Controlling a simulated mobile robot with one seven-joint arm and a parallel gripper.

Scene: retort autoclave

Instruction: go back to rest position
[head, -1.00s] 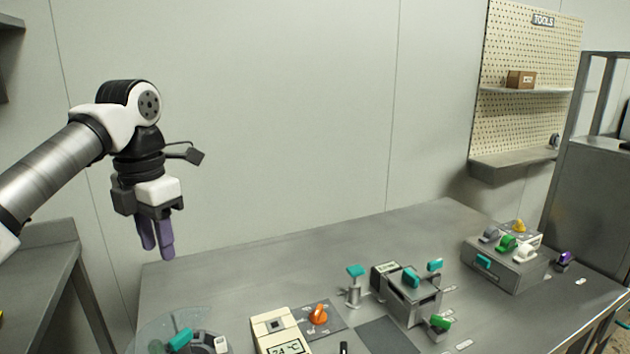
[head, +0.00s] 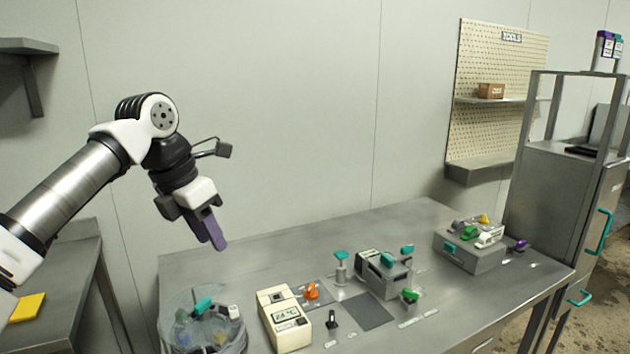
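My gripper (head: 214,242) hangs at the end of my arm in the left half of the head view, pointing down and slightly right. Its purple fingers look close together, and I cannot tell whether a gap lies between them. Nothing shows held in them. The fingers are above the left back part of the steel table (head: 400,228), apart from everything on it.
A clear round vessel (head: 172,345) with a teal handle stands below my gripper. Right of it are a beige display unit (head: 290,325), an orange knob (head: 311,290), a grey device (head: 385,275) and a grey control box (head: 468,254). A tall cabinet (head: 565,190) stands right.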

